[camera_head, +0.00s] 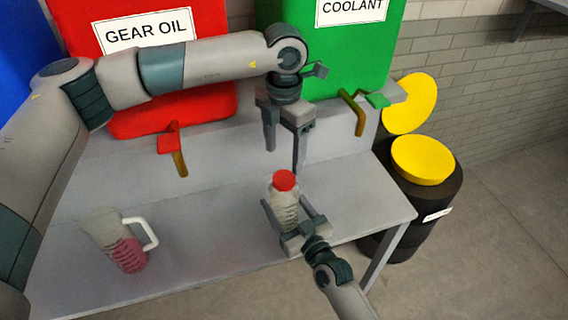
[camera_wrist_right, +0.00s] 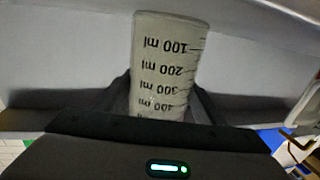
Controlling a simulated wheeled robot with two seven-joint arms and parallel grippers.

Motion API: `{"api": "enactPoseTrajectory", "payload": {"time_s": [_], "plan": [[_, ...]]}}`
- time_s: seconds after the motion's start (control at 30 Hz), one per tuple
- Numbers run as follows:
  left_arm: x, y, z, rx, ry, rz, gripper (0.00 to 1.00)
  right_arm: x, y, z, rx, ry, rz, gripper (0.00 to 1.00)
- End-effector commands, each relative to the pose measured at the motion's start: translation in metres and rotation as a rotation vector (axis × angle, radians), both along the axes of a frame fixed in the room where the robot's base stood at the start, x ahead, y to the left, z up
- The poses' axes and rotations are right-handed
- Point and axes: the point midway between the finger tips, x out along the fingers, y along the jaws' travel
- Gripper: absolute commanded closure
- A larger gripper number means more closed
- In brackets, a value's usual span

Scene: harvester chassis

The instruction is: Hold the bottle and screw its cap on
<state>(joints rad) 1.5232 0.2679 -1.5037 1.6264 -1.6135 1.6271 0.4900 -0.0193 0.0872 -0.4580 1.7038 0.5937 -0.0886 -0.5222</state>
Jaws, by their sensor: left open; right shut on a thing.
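A pale grey bottle (camera_head: 284,207) with a red cap (camera_head: 285,180) on its top stands upright near the right part of the bench. My right gripper (camera_head: 290,214) is shut around the bottle's body from the front. The bottle (camera_wrist_right: 168,62) also shows between the fingers in the right wrist view, with its ml scale upside down; the cap is out of that view. Whether the cap is threaded tight cannot be told. My left gripper (camera_head: 283,158) is open and empty, fingers pointing down, above and behind the cap and apart from it.
A red gear oil tank (camera_head: 190,100) and a green coolant tank (camera_head: 345,60) stand behind, with taps in front. Dark drums with yellow lids (camera_head: 422,160) stand to the right.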

Motion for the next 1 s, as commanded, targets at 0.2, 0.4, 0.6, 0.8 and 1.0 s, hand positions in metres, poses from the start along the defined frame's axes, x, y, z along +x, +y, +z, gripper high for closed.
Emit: {"api": "enactPoseTrajectory", "payload": {"time_s": [0.2, 0.4, 0.6, 0.8, 1.0], "plan": [[0.000, 0.000, 0.032, -0.001, -0.001, 0.000, 0.36, 0.000, 0.000, 0.000, 0.000, 0.001, 0.000, 0.99], [0.000, 0.000, 0.045, 0.001, 0.001, 0.000, 0.36, 0.000, 0.000, 0.000, 0.000, 0.001, 0.000, 0.99], [0.000, 0.000, 0.046, 0.001, 0.001, 0.000, 0.36, 0.000, 0.000, 0.000, 0.000, 0.000, 0.000, 0.99], [0.000, 0.000, 0.045, 0.001, 0.001, 0.000, 0.36, 0.000, 0.000, 0.000, 0.000, 0.000, 0.000, 0.14], [0.000, 0.000, 0.045, 0.001, 0.001, 0.000, 0.36, 0.000, 0.000, 0.000, 0.000, 0.000, 0.000, 0.14]]}}
